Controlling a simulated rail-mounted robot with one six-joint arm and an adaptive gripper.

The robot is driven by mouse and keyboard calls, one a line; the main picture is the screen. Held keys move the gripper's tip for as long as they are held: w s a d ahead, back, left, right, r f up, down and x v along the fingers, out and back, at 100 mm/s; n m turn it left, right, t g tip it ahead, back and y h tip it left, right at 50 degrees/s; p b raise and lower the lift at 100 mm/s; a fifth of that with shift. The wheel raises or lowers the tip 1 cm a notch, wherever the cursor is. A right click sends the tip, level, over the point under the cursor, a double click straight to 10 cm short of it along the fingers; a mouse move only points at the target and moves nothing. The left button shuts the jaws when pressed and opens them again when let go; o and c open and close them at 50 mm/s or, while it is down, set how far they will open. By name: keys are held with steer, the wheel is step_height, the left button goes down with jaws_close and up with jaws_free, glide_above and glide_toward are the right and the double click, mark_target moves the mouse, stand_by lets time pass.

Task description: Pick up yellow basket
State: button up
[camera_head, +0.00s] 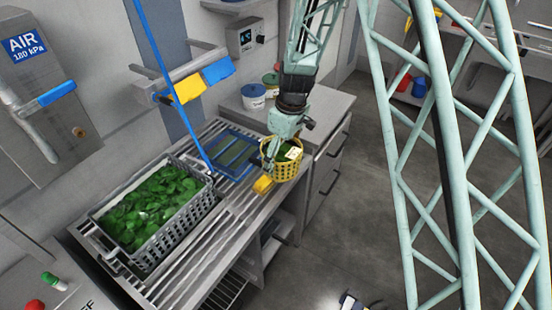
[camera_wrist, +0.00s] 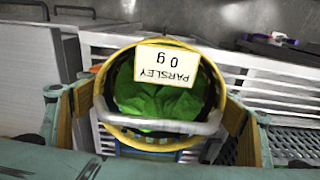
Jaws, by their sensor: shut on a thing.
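The yellow basket (camera_head: 285,168) is a small round tub with slotted sides and green leaves inside. It is at the right end of the slatted rack, and I cannot tell whether it touches the surface below. My gripper (camera_head: 280,155) comes down from above, with its fingers on either side of the basket, shut on it. In the wrist view the basket (camera_wrist: 119,130) sits upright between both fingers (camera_wrist: 160,115). A grey bar handle (camera_wrist: 160,124) crosses its near side. A white label (camera_wrist: 167,68) reads "PARSLEY 0 g", upside down. The basket's underside is hidden.
A grey crate of leaves (camera_head: 185,222) stands on the slatted rack (camera_head: 228,215) to the left. A blue tray (camera_head: 232,153) lies behind. Tubs (camera_head: 253,96) stand on the counter. A blue pole (camera_head: 172,85) rises behind the rack. Open floor (camera_head: 345,215) is to the right.

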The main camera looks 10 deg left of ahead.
steer(key=s+d+b, duration=0.3)
steer(key=d, duration=0.4)
steer(key=shift+s+b, duration=0.15)
steer(key=shift+b, duration=0.2)
steer(key=shift+d, duration=0.1)
stand_by(0.6)
stand_by(0.6)
steer(key=d+f+m, duration=0.2)
steer(key=d+m, duration=0.2)
steer(key=d, duration=0.3)
steer(key=d+f+m, duration=0.3)
steer(key=d+m, duration=0.1)
steer(key=d, duration=0.4)
steer(key=w+d+f+m+h, duration=0.1)
steer(key=d+f+m, duration=0.1)
steer(key=d+m, duration=0.3)
steer(key=shift+d+f+t, duration=0.3)
steer(key=shift+d+t, duration=0.1)
steer(key=shift+d, duration=1.05)
steer(key=shift+w, duration=0.25)
